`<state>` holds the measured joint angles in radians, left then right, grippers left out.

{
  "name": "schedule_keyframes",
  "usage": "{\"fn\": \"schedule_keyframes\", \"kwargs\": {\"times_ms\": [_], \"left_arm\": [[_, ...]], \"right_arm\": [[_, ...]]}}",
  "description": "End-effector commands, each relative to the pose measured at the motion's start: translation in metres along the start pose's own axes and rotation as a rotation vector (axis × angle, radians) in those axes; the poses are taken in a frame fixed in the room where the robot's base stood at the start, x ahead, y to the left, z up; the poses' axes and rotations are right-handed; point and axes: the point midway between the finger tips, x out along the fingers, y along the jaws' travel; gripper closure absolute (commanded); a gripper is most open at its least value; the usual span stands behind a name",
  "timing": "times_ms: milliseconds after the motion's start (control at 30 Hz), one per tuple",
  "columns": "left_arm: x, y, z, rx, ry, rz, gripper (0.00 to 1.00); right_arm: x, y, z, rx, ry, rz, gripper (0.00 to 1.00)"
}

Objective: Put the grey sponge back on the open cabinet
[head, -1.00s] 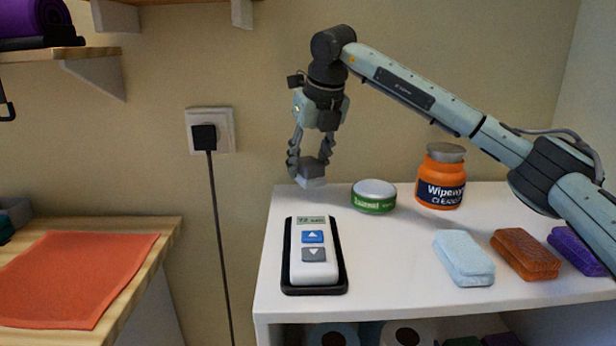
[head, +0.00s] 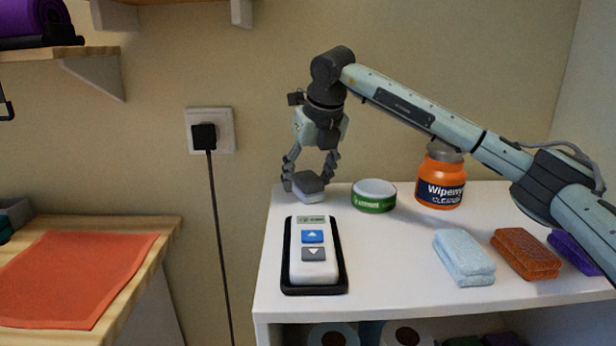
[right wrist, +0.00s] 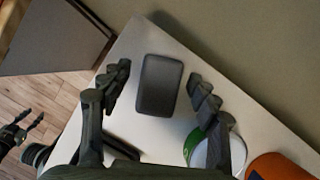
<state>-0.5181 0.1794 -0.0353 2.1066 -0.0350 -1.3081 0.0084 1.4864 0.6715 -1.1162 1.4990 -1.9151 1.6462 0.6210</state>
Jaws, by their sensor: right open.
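The grey sponge (head: 308,185), dark on top with a pale lower layer, sits at the back left corner of the white open cabinet's top (head: 390,255). In the right wrist view the sponge (right wrist: 159,85) lies flat on the white surface. My right gripper (head: 310,176) is open above it. Its fingers (right wrist: 158,88) stand on either side of the sponge, with a visible gap on each side. Part of what looks like my left gripper (right wrist: 24,133) shows at the left edge of the right wrist view; its opening is unclear.
A white device (head: 314,262) in a black tray stands in front of the sponge. A green-and-white tin (head: 374,196) and an orange wipes jar (head: 440,180) are to its right.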

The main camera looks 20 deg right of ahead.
Motion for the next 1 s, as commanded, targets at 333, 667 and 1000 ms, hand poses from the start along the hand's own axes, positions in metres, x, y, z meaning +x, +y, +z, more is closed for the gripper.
{"fn": "schedule_keyframes", "kwargs": {"times_ms": [333, 667, 1000], "left_arm": [[0.007, 0.001, 0.006, 0.000, -0.017, 0.001, 0.60], [-0.003, 0.000, 0.000, 0.000, -0.001, -0.001, 0.60], [-0.004, 0.000, 0.000, 0.000, -0.001, -0.002, 0.60]], "right_arm": [[-0.036, 0.000, 0.002, 0.001, -0.005, 0.000, 0.39], [-0.103, 0.000, 0.002, 0.000, -0.003, 0.000, 0.39], [-0.123, 0.000, 0.001, 0.000, 0.000, 0.000, 0.39]]}}
